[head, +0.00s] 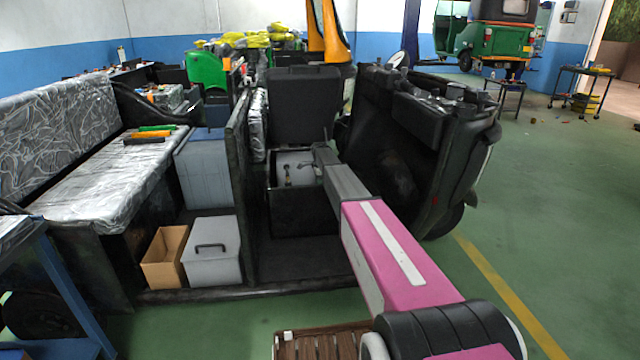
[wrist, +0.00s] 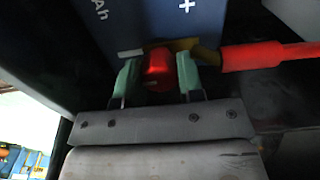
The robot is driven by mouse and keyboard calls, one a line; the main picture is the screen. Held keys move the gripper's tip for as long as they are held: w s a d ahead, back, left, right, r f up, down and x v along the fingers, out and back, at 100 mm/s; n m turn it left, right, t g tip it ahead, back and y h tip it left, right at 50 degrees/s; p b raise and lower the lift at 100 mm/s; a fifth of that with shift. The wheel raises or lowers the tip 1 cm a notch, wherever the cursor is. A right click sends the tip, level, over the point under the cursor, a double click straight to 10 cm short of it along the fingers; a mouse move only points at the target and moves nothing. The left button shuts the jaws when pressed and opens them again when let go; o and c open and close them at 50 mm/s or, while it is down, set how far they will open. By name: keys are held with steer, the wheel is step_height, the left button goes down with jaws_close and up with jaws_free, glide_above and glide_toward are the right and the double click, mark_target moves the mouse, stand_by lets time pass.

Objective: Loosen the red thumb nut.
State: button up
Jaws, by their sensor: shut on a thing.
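The red thumb nut (wrist: 158,63) sits below the dark blue battery (wrist: 180,18), whose face carries "Ah" and a plus sign. My gripper (wrist: 157,77) has its green fingertips on either side of the nut and is shut on it. A brass-coloured lug (wrist: 206,53) lies beside the nut, with a thick red cable end (wrist: 270,56) running off to the right. In the head view my arm reaches into the rickshaw by the open seat box (head: 300,212); the nut and my fingertips cannot be made out there.
The raised black lid (head: 303,105) stands behind the box. A dark partition (head: 241,190) is left of it, and the black front body (head: 390,165) is close on the right. A cardboard box (head: 165,258) and a grey lidded box (head: 212,265) stand at the left. Green floor at right is open.

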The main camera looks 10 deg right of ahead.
steer(key=shift+n, duration=0.3)
steer(key=n, duration=1.2)
steer(key=shift+n, duration=0.4)
steer(key=n, duration=1.3)
steer(key=shift+n, duration=0.3)
steer(key=o, duration=0.9)
steer(key=shift+o, duration=0.2)
steer(key=shift+r, duration=0.1)
